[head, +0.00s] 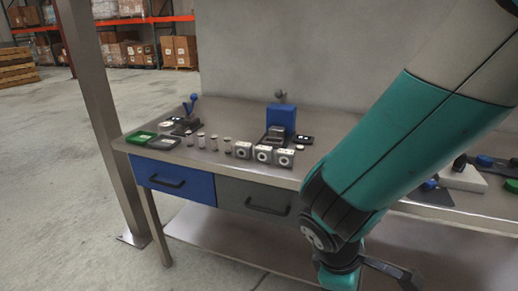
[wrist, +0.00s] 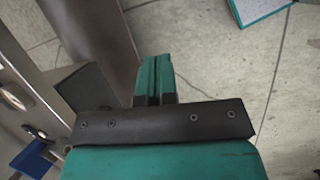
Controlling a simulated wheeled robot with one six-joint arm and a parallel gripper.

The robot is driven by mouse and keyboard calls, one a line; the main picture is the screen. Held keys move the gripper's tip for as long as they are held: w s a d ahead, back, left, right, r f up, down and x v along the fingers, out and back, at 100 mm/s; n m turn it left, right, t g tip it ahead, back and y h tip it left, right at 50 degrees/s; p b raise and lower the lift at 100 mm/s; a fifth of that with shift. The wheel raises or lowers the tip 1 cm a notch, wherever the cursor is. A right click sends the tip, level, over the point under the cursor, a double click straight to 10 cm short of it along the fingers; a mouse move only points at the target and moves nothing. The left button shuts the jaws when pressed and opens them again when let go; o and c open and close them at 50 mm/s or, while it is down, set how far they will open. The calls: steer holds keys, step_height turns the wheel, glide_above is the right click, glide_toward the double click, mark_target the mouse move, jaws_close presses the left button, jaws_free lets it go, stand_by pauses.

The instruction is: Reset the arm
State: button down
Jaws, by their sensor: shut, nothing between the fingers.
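My gripper (wrist: 154,80) shows in the wrist view as two teal fingers side by side, pressed together with nothing between them. It hangs over the concrete floor, beside a steel surface at the left of that view. In the head view my teal arm reaches down from the upper right in front of the steel workbench (head: 228,112). I cannot make out the fingertips there.
The bench holds a green tray (head: 139,138), small cylinders, several white-faced blocks (head: 263,154) and a blue device (head: 281,119). Below are a blue drawer (head: 172,178) and a grey drawer (head: 252,198). A steel post (head: 97,110) stands left. Floor at left is clear.

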steer(key=s+r+m+y+p, duration=0.1)
steer(key=s+r+y, duration=0.3)
steer(key=r, duration=0.6)
steer(key=s+r+m+y+p, duration=0.2)
steer(key=s+r+m+y, duration=0.2)
steer(key=r, duration=0.6)
steer(key=shift+s+a+r+m+g, duration=0.15)
steer(key=shift+a+r+m+g, duration=0.2)
steer(key=shift+a, duration=0.1)
